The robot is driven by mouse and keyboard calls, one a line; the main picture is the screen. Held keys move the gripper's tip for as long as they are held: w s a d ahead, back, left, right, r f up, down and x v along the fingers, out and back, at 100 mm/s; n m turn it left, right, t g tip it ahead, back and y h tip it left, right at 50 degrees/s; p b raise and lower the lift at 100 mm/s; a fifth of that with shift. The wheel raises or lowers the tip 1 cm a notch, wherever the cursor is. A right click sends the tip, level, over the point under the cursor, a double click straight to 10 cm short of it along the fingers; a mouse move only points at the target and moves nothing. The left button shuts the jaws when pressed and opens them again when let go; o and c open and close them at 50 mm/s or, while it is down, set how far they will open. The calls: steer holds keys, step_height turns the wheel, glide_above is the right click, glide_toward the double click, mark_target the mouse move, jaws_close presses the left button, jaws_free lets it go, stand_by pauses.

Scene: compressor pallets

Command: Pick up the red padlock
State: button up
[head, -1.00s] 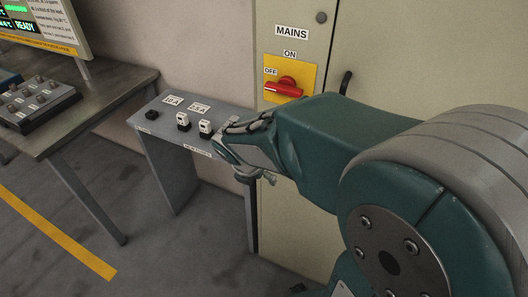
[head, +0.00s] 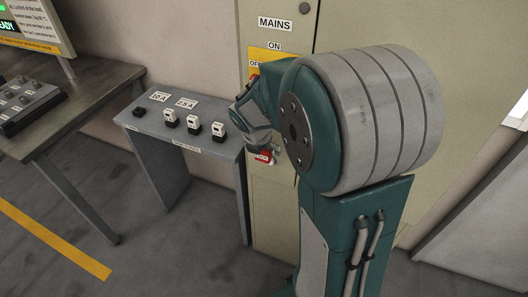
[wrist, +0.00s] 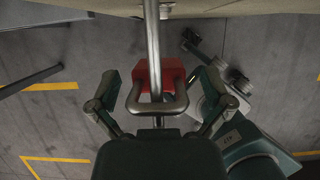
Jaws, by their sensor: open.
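The red padlock (wrist: 146,77) shows in the wrist view between the fingers of my gripper (wrist: 159,88), with its metal shackle (wrist: 181,104) toward the camera. A metal rod (wrist: 153,40) runs through the shackle, so the padlock seems to hang on it. My gripper is open, with one finger on each side of the padlock; I cannot tell if either touches it. In the head view the padlock (head: 263,157) shows as a small red piece with a pale label, just below my gripper (head: 257,143), in front of the beige cabinet.
The beige MAINS cabinet (head: 266,205) stands behind my arm, its red switch mostly hidden. A grey shelf (head: 150,125) with several small white-topped blocks is to the left. A dark table (head: 85,105) with a control box (head: 28,100) stands farther left. Open floor lies in front.

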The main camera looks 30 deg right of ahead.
steer(key=shift+a, duration=0.2)
steer(key=shift+c, duration=1.3)
steer(key=shift+a, duration=0.1)
steer(key=c, duration=1)
steer(key=shift+o, duration=0.2)
